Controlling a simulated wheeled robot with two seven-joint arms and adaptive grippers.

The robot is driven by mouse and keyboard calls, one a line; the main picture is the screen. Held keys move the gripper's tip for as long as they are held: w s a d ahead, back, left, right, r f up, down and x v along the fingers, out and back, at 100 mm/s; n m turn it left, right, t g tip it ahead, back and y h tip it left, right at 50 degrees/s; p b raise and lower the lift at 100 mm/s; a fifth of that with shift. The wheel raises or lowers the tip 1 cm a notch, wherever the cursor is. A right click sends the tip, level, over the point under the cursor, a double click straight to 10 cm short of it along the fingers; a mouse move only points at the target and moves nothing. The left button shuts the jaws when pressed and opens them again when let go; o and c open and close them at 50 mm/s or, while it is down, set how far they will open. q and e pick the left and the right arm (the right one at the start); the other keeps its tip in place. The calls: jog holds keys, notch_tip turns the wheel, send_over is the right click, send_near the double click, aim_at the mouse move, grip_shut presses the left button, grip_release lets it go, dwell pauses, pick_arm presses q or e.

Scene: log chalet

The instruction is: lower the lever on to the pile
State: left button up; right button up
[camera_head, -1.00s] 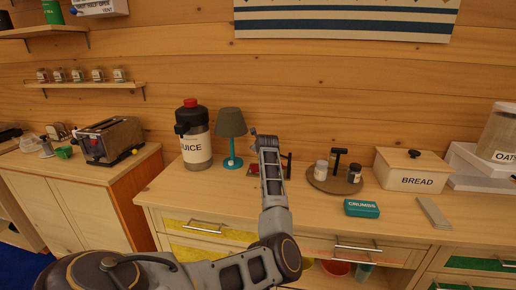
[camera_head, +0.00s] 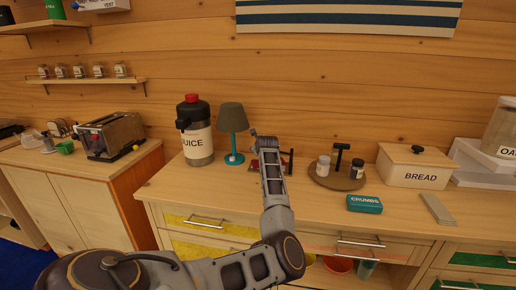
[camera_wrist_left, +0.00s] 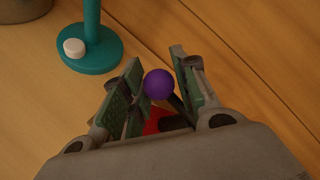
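A purple ball knob (camera_wrist_left: 159,84) on a dark stem shows in the left wrist view, with a red part (camera_wrist_left: 152,124) below it. They look like the lever and its device. My left gripper (camera_wrist_left: 157,57) is open, with one green-padded finger on each side of the knob; I cannot tell whether either touches it. In the head view my left forearm reaches over the counter and hides most of the device; a bit of red (camera_head: 254,166) shows beside it. The pile cannot be made out. My right gripper is not in view.
A teal lamp (camera_head: 233,130) and a juice dispenser (camera_head: 197,140) stand left of the arm. A round tray (camera_head: 318,181) with jars is to the right, then a teal crumbs box (camera_head: 365,204) and a bread box (camera_head: 407,176).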

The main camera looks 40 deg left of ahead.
pick_arm(q)
jog(key=o, duration=0.4)
jog(key=shift+f, duration=0.25)
jog(key=shift+r, duration=0.1)
jog(key=shift+r, duration=0.15)
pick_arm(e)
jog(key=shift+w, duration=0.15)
pick_arm(q)
jog(key=shift+d, duration=0.15)
jog(key=shift+v, duration=3.6)
jog(key=shift+r, duration=0.15)
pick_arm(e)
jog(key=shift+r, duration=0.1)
pick_arm(q)
jog(key=shift+r+p, duration=10.7)
jog(key=shift+p, duration=0.15)
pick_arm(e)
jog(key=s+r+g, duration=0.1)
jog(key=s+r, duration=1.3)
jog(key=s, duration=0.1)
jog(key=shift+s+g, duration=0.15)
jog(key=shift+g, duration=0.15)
